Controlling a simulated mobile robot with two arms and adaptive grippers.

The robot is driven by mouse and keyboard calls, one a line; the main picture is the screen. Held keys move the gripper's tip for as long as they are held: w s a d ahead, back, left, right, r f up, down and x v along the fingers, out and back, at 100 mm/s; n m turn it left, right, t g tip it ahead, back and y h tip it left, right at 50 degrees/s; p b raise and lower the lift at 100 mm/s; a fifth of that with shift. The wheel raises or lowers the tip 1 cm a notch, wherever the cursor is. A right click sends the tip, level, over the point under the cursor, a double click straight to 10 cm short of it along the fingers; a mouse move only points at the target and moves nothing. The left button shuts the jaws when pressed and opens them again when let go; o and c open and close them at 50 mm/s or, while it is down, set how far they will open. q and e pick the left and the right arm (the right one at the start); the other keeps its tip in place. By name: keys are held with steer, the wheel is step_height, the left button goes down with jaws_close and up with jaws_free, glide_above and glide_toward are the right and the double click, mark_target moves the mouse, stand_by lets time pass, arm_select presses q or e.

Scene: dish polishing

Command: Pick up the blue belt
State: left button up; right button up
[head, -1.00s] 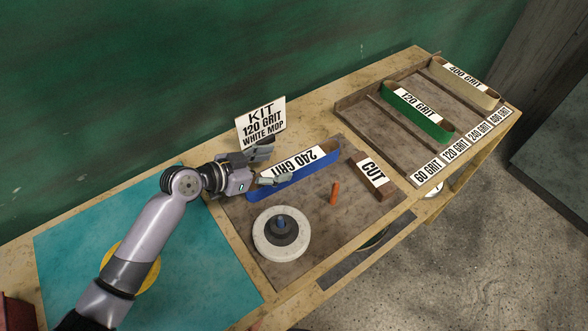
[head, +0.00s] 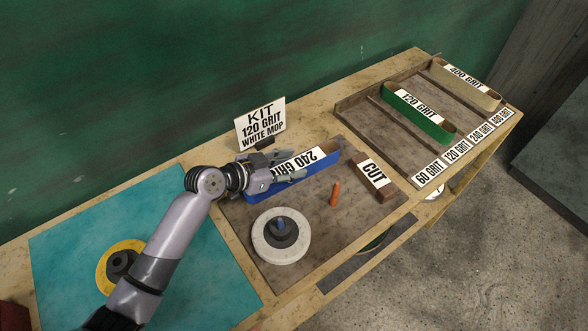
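The blue belt (head: 322,167), labelled 240 GRIT, lies as a long narrow loop on the brown kit tray (head: 330,232). My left gripper (head: 284,165) is at the belt's left half. One finger is on the belt's far side and the other on its near side, with part of the white label showing between them. The fingers look apart; whether they touch the belt I cannot tell. The belt's left end is partly hidden by the gripper. My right gripper is not in view.
The kit tray also holds a white mop wheel (head: 268,249), an orange stick (head: 335,194) and a CUT block (head: 373,177). A KIT sign (head: 260,123) stands behind. A rack (head: 358,141) at right holds green (head: 420,116) and tan (head: 466,84) belts. A yellow wheel (head: 106,270) lies on the teal mat (head: 75,239).

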arm_select(q)
steer(key=c, duration=0.8)
steer(key=shift+c, duration=0.4)
steer(key=shift+r, duration=0.15)
